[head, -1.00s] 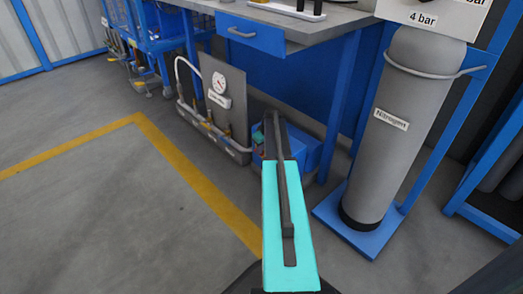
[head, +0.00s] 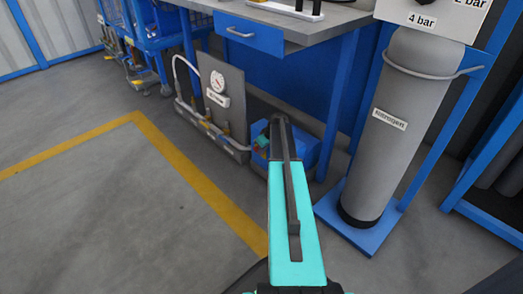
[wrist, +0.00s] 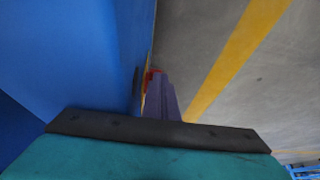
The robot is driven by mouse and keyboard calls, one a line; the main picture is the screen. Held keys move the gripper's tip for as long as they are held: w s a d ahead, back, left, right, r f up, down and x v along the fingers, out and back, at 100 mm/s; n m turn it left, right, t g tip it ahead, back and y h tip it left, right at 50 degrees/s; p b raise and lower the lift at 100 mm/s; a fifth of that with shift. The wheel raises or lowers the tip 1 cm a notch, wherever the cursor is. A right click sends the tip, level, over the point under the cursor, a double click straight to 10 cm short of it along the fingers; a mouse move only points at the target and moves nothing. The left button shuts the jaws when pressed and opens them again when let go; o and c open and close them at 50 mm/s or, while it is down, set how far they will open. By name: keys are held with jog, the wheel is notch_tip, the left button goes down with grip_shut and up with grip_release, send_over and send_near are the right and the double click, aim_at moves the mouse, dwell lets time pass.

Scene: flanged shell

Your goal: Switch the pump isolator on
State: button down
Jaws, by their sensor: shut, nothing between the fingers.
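In the wrist view my gripper (wrist: 161,98) is shut and empty, its greyish-purple fingers pointing away from the camera alongside a blue panel (wrist: 75,55). A small red part (wrist: 151,73) with a thin yellow edge shows at the panel's edge, right by the fingertips. It looks like the isolator's handle, but it is seen nearly edge-on and partly hidden by the fingers. I cannot tell whether the fingers touch it or how it is turned.
In the head view a blue box (head: 309,150) stands on the floor under the workbench (head: 300,32), partly behind my arm. A gauge panel (head: 222,88) with hoses is at its left. A nitrogen cylinder (head: 392,130) stands at right. The floor at left is clear.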

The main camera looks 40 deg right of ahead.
jog(key=shift+w+r, duration=0.1)
jog(key=shift+w, duration=0.05)
jog(key=shift+w+r+p, duration=0.25)
jog(key=shift+w+p, duration=0.25)
jog(key=shift+w, duration=0.05)
jog(key=shift+r, duration=0.15)
dwell(0.4)
jog(key=shift+r+p, duration=0.9)
jog(key=shift+r, duration=0.15)
jog(key=w+p+v, duration=0.1)
jog(key=p+v, duration=0.3)
jog(key=v, duration=0.7)
jog(key=shift+w+r+p, duration=0.3)
jog(key=shift+r+p, duration=0.1)
jog(key=shift+r, duration=0.2)
jog(key=shift+a+r, duration=0.1)
